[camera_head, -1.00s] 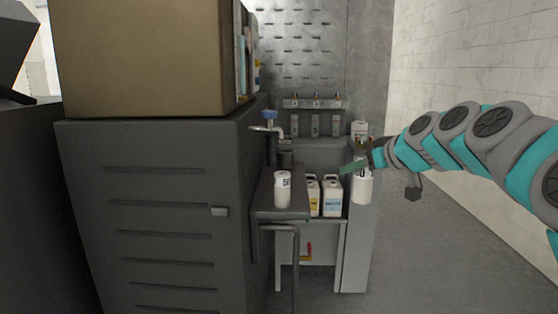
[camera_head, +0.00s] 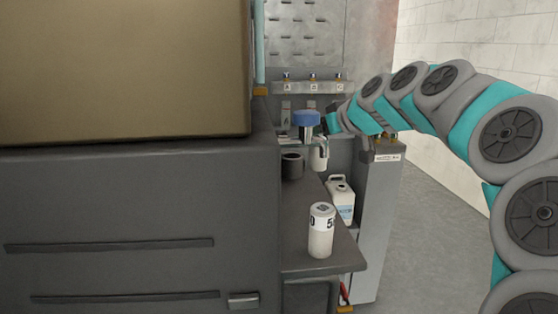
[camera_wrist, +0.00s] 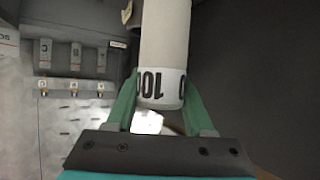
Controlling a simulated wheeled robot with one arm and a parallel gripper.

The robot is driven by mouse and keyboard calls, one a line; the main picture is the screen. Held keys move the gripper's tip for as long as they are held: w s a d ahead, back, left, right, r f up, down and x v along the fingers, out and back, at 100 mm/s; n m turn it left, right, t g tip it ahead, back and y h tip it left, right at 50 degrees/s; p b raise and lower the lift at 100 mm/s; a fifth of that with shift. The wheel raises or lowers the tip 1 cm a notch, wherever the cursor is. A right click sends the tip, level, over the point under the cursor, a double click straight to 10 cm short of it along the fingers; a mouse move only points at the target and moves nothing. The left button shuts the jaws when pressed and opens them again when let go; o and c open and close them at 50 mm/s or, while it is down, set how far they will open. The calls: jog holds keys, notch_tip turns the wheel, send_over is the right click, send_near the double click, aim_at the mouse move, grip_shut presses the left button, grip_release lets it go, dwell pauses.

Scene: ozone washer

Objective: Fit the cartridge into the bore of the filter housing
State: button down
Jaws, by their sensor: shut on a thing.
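My gripper (camera_wrist: 161,84) is shut on a white cartridge (camera_wrist: 165,40) with a "100" label, which appears upside down in the wrist view. Green fingers press on both sides near the labelled end. In the head view, a white part that looks like this cartridge (camera_head: 320,160) shows beneath the tap spout; the fingers are mostly hidden behind the tap. A dark, open-topped cylinder, apparently the filter housing (camera_head: 292,166), stands on the grey shelf just left of it. The cartridge looks apart from it. Another white cartridge (camera_head: 321,232), labelled "50", stands upright near the shelf's front.
The blue-handled tap (camera_head: 306,119) stands close to my gripper. A large dark cabinet (camera_head: 130,220) with a tan box (camera_head: 120,70) fills the left. A valve rail (camera_head: 313,87) is behind.

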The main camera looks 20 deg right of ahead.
jog(key=w, duration=0.5)
jog(key=w+f+p, duration=0.1)
jog(key=w, duration=0.4)
jog(key=w+p, duration=0.1)
jog(key=w, duration=0.4)
jog(key=shift+w+d+f, duration=0.25)
jog(key=shift+w+d, duration=0.05)
jog(key=shift+d, duration=0.05)
jog(key=shift+f+p, duration=0.3)
jog(key=shift+f, duration=1.75)
jog(key=c, duration=0.7)
grip_release()
jog(key=shift+a, duration=0.1)
jog(key=shift+o, duration=0.7)
jog(key=shift+f, duration=0.1)
jog(key=b+v, duration=0.1)
jog(key=v, duration=1.1)
jog(key=shift+r+b, duration=0.3)
jog(key=shift+r, duration=0.15)
jog(key=shift+s, duration=0.1)
